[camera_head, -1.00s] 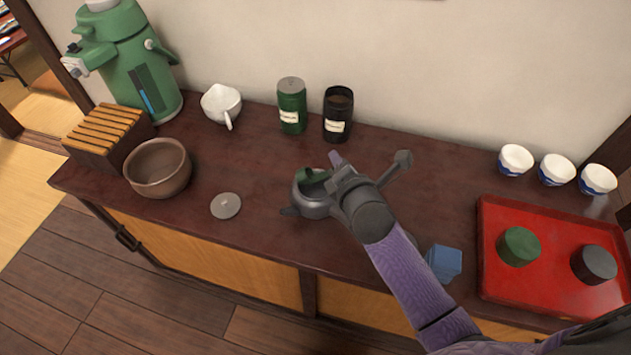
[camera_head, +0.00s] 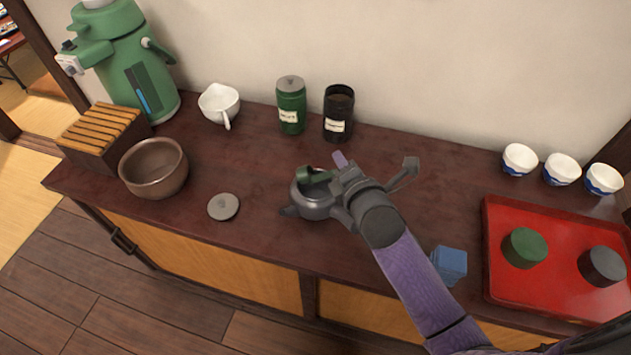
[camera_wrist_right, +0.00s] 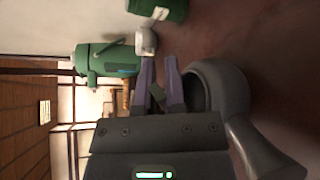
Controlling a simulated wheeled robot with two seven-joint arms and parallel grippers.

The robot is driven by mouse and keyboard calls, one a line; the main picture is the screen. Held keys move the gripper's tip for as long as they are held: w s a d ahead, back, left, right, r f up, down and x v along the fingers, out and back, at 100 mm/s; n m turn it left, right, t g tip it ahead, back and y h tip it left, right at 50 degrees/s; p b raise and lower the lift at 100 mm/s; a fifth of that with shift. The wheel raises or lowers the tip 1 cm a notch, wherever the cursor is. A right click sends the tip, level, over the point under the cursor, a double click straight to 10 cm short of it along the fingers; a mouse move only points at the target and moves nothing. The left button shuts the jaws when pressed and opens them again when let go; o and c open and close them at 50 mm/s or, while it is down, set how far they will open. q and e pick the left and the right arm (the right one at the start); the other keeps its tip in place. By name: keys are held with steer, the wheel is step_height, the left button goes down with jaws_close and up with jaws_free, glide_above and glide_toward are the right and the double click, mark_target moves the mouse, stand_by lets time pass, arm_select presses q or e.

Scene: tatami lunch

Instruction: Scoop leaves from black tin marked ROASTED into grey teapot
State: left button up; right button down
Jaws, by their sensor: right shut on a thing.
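The black tin (camera_head: 338,122) stands open at the back of the counter with brown contents and a pale label too small to read. The grey teapot (camera_head: 312,206) stands lidless nearer the front edge; its mouth also shows in the right wrist view (camera_wrist_right: 222,88). My right gripper (camera_head: 340,166) is above the teapot's right side, shut on a green scoop (camera_head: 316,177) that reaches over the teapot's mouth. Whether leaves lie in the scoop or teapot I cannot tell. In the right wrist view the purple fingers (camera_wrist_right: 159,80) show beside the teapot. My left gripper is out of view.
A green tin (camera_head: 291,108) stands left of the black one. A small grey lid (camera_head: 223,206), brown bowl (camera_head: 154,170) and white pitcher (camera_head: 219,103) lie left.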

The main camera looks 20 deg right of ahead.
steer(key=shift+d+f+m+b, duration=0.1)
steer(key=shift+f+m+b, duration=0.2)
steer(key=shift+b, duration=0.35)
steer(key=shift+s+d+f+m+t+b, duration=0.15)
steer(key=shift+m+t+b, duration=0.15)
steer(key=shift+b, duration=0.2)
steer(key=shift+r+y, duration=0.2)
steer(key=shift+y, duration=0.1)
steer(key=shift+d+r+m+t+p, duration=0.2)
steer(key=shift+r+m+t+p, duration=0.1)
steer(key=shift+m, duration=0.5)
steer(key=shift+d+r+m+t, duration=0.1)
steer(key=shift+r+m+t, duration=0.15)
steer(key=shift+m, duration=0.35)
stand_by(0.4)
steer(key=shift+f+m+t+y+b, duration=0.3)
steer(key=shift+f+m+t+b, duration=0.15)
steer(key=shift+f+m+b, duration=0.2)
stand_by(0.4)
steer(key=shift+r+m+t, duration=0.3)
steer(key=shift+r+m, duration=0.15)
steer(key=shift+m, duration=0.5)
stand_by(0.3)
steer(key=shift+r+m+t, duration=0.35)
steer(key=shift+m+t, duration=0.05)
steer(key=shift+m, duration=0.7)
stand_by(1.4)
